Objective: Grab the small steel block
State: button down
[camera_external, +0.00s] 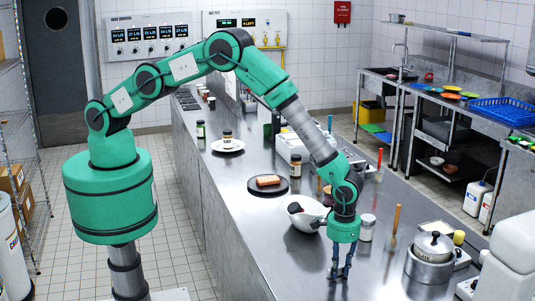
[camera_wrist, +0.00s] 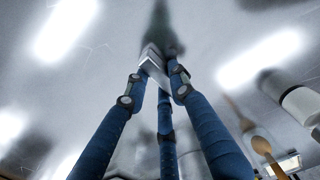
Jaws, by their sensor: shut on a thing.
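The small steel block (camera_wrist: 152,60) shows in the wrist view as a small, pale, shiny piece between the fingertips. My gripper (camera_wrist: 162,75) has blue fingers, and they are closed in on the block. In the external view my gripper (camera_external: 341,272) points down at the steel counter (camera_external: 330,285), with its tips low over or at the counter top. The block is too small to make out there. I cannot tell whether the block is touching the counter or lifted from it.
A white bowl (camera_external: 306,219) stands left of my gripper. A lidded jar (camera_external: 367,228) and an upright wooden handle (camera_external: 396,220) stand close behind and right. A steel pot (camera_external: 432,246) is further right. A dark plate with food (camera_external: 267,184) lies farther back.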

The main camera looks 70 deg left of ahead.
aim_at(340, 267)
jog(key=shift+r, duration=0.9)
jog(key=shift+r+b, duration=0.45)
jog(key=shift+r, duration=0.45)
jog(key=s+a, duration=0.3)
jog(key=s, duration=0.1)
jog(key=s+a+r+b, duration=0.1)
jog(key=s+a, duration=0.2)
jog(key=s, duration=0.1)
jog(key=s+a, duration=0.4)
jog(key=shift+s+a+r+b, duration=0.1)
jog(key=shift+s+r+b, duration=0.05)
jog(key=shift+b, duration=0.25)
